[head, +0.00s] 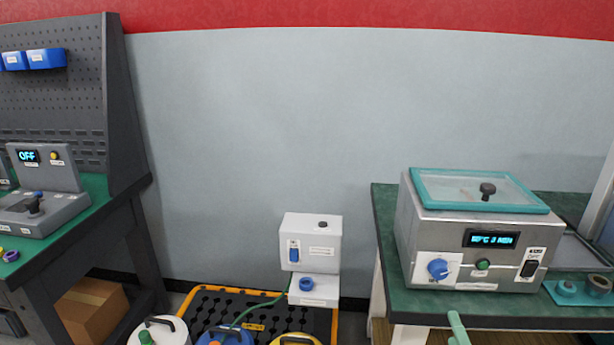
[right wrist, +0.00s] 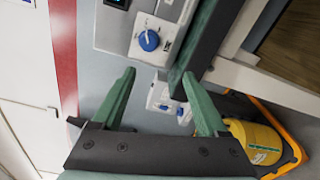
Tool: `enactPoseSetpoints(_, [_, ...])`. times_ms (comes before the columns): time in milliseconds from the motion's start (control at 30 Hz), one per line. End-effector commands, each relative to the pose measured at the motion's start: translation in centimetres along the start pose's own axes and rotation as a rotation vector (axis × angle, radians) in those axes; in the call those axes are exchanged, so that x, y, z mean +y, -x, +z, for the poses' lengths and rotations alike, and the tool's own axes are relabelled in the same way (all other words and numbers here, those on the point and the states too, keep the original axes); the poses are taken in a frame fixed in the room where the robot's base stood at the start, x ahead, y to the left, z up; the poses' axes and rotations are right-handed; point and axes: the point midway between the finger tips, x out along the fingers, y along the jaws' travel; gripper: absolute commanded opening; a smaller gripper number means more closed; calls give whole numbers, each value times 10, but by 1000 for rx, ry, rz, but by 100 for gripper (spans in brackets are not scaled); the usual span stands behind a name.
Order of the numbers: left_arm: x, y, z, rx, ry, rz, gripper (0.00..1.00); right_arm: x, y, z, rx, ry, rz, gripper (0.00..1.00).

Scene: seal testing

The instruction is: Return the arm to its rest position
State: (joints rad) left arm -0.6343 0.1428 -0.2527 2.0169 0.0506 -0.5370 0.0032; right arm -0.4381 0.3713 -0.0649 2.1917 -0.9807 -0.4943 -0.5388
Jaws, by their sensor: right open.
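My right gripper (head: 457,326) shows in the head view only as a green finger at the bottom edge, in front of the right bench (head: 383,225). In the right wrist view its two green fingers (right wrist: 163,95) stand wide apart, with nothing between them. The rest of the right arm is out of the head view. My left gripper is not in view.
A steel bath with a teal-framed lid (head: 480,245) stands on the right bench. A white dosing box (head: 312,240) stands behind a black, yellow-edged pallet (head: 255,305) with several containers. The left bench (head: 98,200) holds a grey tester (head: 45,205).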

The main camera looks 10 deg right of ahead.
Motion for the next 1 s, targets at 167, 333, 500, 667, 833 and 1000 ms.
enactPoseSetpoints(167, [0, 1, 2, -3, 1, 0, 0, -78, 30, -49, 61, -458, -275, 76])
enactPoseSetpoints(333, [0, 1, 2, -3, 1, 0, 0, -145, 85, -116, 50, -993, -603, 76])
enactPoseSetpoints(500, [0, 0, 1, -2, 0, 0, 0, -179, 144, -177, -36, -1441, -896, 76])
enactPoseSetpoints(667, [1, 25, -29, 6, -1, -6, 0, -154, 164, -181, -92, -1583, -975, 76])
enactPoseSetpoints(833, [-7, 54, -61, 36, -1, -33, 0, -124, 167, -161, -115, -1581, -953, 76])
enactPoseSetpoints(1000, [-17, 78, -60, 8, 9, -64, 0, -102, 170, -144, -135, -1580, -935, 76])
